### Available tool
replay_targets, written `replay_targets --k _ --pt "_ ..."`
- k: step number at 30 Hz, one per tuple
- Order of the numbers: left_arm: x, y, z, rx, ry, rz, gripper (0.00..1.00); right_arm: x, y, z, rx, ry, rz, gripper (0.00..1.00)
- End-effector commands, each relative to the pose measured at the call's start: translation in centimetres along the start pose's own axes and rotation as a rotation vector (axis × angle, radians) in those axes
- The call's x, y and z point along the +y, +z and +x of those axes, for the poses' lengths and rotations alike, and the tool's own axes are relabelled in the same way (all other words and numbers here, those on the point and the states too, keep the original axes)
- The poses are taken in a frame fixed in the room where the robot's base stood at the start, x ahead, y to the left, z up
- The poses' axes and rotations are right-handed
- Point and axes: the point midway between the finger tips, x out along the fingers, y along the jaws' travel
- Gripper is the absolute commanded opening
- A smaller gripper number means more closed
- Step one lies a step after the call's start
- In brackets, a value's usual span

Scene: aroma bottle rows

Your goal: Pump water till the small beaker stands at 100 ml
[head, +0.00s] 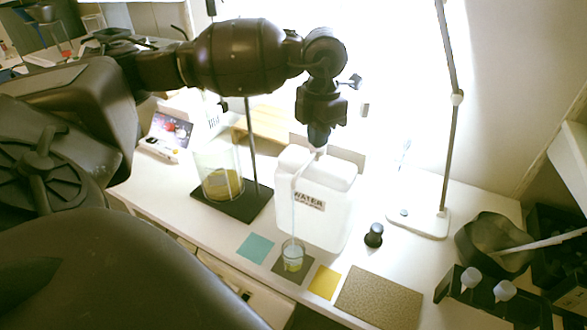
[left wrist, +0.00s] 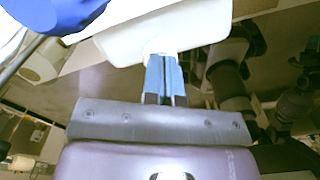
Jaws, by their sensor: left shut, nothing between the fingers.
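A white jug labelled WATER (head: 327,205) stands on the white bench. Its pump head (head: 316,151) is at the top, with a thin spout tube (head: 293,205) hanging down at the front. The small beaker (head: 293,256) stands below the tube on a dark square mat, with a little yellowish or clear content low in it; I cannot read its level. My left gripper (head: 318,143) points down, shut and empty, right at the pump head. In the left wrist view its blue-sided fingers (left wrist: 165,70) meet the white pump part (left wrist: 156,48). My right gripper is out of view.
A large glass beaker (head: 218,178) and a stand rod are left of the jug. Teal (head: 256,247) and yellow (head: 325,282) mats flank the small beaker. A black knob-shaped object (head: 374,235), lamp base (head: 418,220) and dark bottle rack (head: 486,300) are to the right.

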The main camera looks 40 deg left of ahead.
Motion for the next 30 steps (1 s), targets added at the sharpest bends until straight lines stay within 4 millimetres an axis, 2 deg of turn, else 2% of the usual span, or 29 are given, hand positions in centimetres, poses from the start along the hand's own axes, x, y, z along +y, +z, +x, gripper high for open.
replay_targets --k 4,10,30 --pt "0.0 -0.1 0.5 0.005 -0.001 0.000 0.00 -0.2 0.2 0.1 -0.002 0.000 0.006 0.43" --pt "0.0 -0.1 0.2 0.004 -0.001 0.000 0.00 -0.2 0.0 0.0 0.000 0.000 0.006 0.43" --pt "0.0 0.0 -3.0 0.001 -0.001 0.000 0.00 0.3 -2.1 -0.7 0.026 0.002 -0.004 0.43"
